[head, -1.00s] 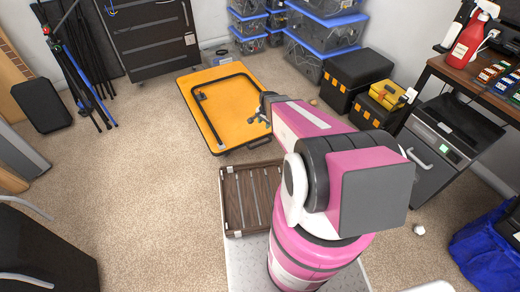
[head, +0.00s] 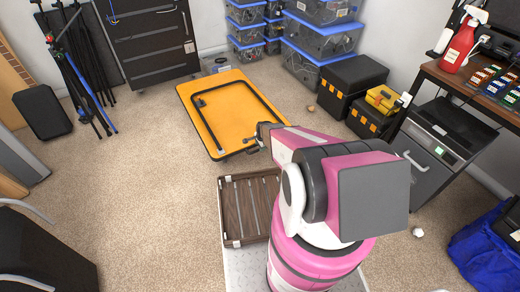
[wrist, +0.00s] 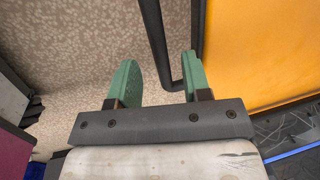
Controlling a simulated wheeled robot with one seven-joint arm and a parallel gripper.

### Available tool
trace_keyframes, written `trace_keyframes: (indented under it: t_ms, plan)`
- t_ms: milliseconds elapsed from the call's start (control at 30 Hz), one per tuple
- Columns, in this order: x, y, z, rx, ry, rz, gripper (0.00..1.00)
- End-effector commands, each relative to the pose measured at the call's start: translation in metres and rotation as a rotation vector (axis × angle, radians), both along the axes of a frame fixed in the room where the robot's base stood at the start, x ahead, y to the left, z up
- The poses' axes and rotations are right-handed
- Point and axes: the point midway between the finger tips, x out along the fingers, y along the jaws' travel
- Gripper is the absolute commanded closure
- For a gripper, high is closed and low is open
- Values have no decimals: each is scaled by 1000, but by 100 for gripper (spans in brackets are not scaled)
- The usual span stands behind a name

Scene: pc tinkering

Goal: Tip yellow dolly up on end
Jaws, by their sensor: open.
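The yellow dolly (head: 225,115) is an orange-yellow flat platform with a black U-shaped tube handle folded over it. In the head view it lies flat on the carpet in the middle of the room. My gripper (head: 260,138) is at its near edge, mostly hidden there by my pink arm. In the wrist view my gripper (wrist: 160,62) has its two green fingers apart. A black tube (wrist: 158,40) runs beside the dolly's orange face (wrist: 255,50) and bends between the fingers. I cannot tell whether they touch it. The dolly's near right corner is hidden.
A brown slatted panel (head: 250,210) lies between the dolly and my base. Blue-lidded bins (head: 318,40) and black toolboxes (head: 350,80) stand behind and right. A drawer cabinet (head: 152,42) and tripod stands (head: 82,75) are at the back left. Carpet left of the dolly is clear.

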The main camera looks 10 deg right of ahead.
Motion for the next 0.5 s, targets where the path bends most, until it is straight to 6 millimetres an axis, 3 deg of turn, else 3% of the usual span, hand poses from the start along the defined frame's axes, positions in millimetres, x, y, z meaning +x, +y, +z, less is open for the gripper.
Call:
trace_keyframes:
  t_ms: [33, 200, 500]
  plan:
    - [4, 1, -11, 0, 1, 0, 56]
    - [6, 2, -27, 0, 0, 0, 56]
    - [5, 2, -29, 0, 0, 0, 56]
